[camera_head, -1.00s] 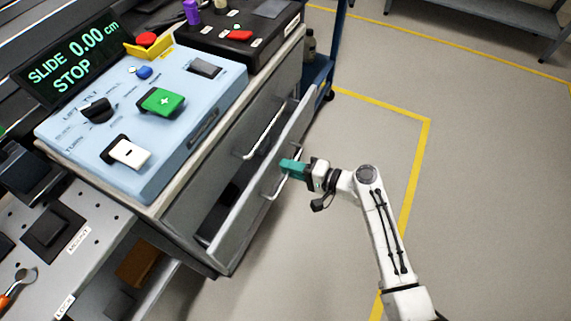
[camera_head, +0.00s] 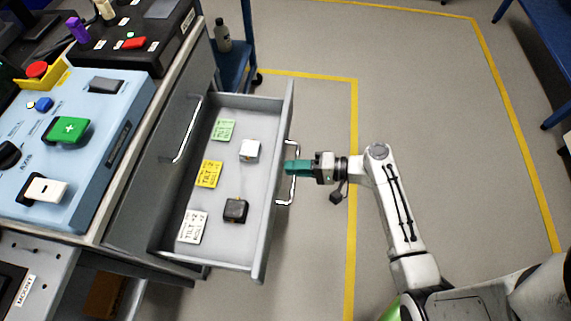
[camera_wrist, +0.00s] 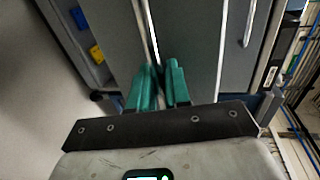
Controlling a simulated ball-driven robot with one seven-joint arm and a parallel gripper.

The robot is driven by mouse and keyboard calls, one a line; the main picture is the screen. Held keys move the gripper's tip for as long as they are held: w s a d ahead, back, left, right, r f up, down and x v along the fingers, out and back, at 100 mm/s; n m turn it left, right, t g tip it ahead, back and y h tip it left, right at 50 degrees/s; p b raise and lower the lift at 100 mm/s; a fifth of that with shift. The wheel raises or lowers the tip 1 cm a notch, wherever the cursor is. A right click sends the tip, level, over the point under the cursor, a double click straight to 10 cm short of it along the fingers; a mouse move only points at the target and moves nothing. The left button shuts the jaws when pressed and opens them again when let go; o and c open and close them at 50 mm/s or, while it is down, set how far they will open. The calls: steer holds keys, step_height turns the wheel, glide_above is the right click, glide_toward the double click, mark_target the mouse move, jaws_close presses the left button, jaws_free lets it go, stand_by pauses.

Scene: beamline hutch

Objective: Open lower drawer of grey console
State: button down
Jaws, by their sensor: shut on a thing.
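The grey console (camera_head: 135,205) stands at the left in the head view. Its lower drawer (camera_head: 272,215) is pulled well out, with its inside in view. The drawer's silver bar handle (camera_head: 292,188) is on its front panel and also shows in the wrist view (camera_wrist: 149,35). My gripper (camera_head: 289,167), with teal fingers, is shut on this handle about midway along it. In the wrist view the gripper's fingers (camera_wrist: 160,78) close around the bar, and the fingertips partly hide it.
The drawer holds a green card (camera_head: 223,130), a yellow card (camera_head: 208,174), a white card (camera_head: 192,227), a white block (camera_head: 250,150) and a black block (camera_head: 235,210). The upper drawer's handle (camera_head: 187,130) sits above. A blue cart (camera_head: 235,65) stands behind.

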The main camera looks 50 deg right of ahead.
steer(key=shift+s, duration=0.1)
steer(key=c, duration=1.3)
jaws_free()
steer(key=shift+c, duration=0.2)
steer(key=p+v, duration=0.1)
steer(key=v, duration=0.9)
steer(key=shift+s+d, duration=0.25)
steer(key=shift+s, duration=0.05)
